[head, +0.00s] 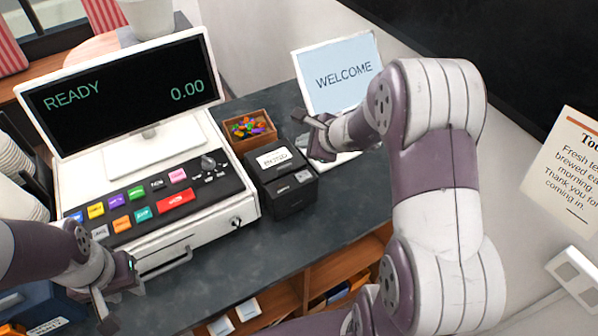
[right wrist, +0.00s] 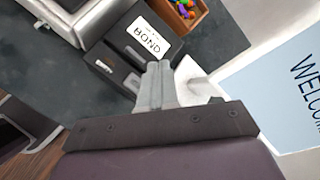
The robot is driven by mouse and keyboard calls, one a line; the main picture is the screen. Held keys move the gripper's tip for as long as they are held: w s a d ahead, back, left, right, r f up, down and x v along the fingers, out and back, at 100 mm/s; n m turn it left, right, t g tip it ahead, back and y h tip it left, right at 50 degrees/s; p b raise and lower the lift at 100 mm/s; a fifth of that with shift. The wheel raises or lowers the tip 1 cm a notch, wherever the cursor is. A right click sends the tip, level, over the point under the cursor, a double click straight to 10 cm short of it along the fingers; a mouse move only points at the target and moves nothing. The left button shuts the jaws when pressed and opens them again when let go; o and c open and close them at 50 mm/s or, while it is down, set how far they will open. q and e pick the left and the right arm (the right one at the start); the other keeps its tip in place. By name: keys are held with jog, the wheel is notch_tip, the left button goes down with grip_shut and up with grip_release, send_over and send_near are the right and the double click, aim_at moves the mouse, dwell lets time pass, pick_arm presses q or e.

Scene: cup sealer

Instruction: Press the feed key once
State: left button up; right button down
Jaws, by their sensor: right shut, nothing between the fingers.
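A small black printer (head: 283,205) with a white label stands on the counter right of the register. It also shows in the right wrist view (right wrist: 101,56). A small grey patch (head: 303,176) on its top looks like a key, but no feed marking is legible. My right gripper (head: 313,137) is shut and empty, apart from the printer, behind and right of it in the head view. In the right wrist view its fingertips (right wrist: 158,66) overlap the printer's edge; contact cannot be told. My left gripper (head: 124,306) is open and empty at the lower left, in front of the register.
The register (head: 205,222) with coloured keys stands left under a READY display (head: 125,95). A wooden box (head: 250,131) of colourful bits is behind the printer. A WELCOME screen (head: 343,75) stands close behind my right gripper. The counter in front of the printer (head: 240,255) is clear.

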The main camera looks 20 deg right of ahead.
jog(key=b, duration=0.6)
send_over(306, 178)
notch_tip(306, 178, down, 8)
jog(key=shift+f, duration=0.15)
jog(key=shift+a+f+b, duration=0.1)
jog(key=shift+f+b, duration=0.15)
jog(key=shift+b, duration=0.35)
jog(key=shift+f, duration=0.1)
dwell(1.2)
jog(key=shift+f+b, duration=0.35)
jog(key=shift+b, duration=0.3)
jog(key=shift+f+b, duration=0.45)
jog(key=shift+b, duration=0.15)
dwell(0.4)
jog(key=shift+r, duration=0.15)
jog(key=shift+r+p, duration=0.6)
jog(key=shift+r, duration=0.1)
